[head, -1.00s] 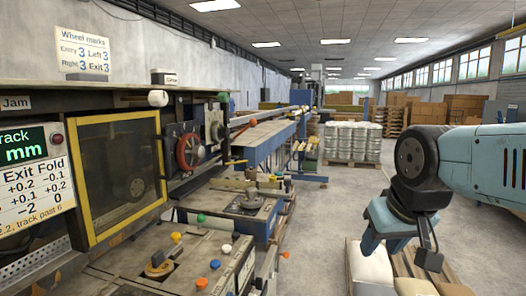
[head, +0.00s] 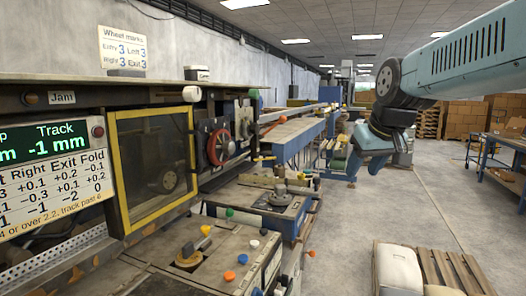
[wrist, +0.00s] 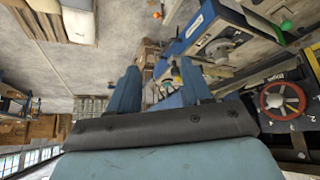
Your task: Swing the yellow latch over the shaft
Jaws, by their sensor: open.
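I cannot pick out the yellow latch with certainty. A small yellow piece (head: 263,158) sticks out to the right of the red handwheel (head: 219,147) on the machine, but it is too small to tell whether it is the latch. I cannot make out which part is the shaft or how the latch stands to it. My gripper (head: 353,165) hangs to the right of the machine in the head view, partly hidden by its own wrist. In the wrist view my gripper (wrist: 158,88) has its two blue fingers apart, with nothing held between them.
A yellow-framed window (head: 152,165) and a display panel (head: 50,170) stand at the left. The bench (head: 190,270) below carries coloured knobs. A pallet with a white sack (head: 397,270) lies at the lower right. A blue table (head: 505,160) stands far right. The floor between is clear.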

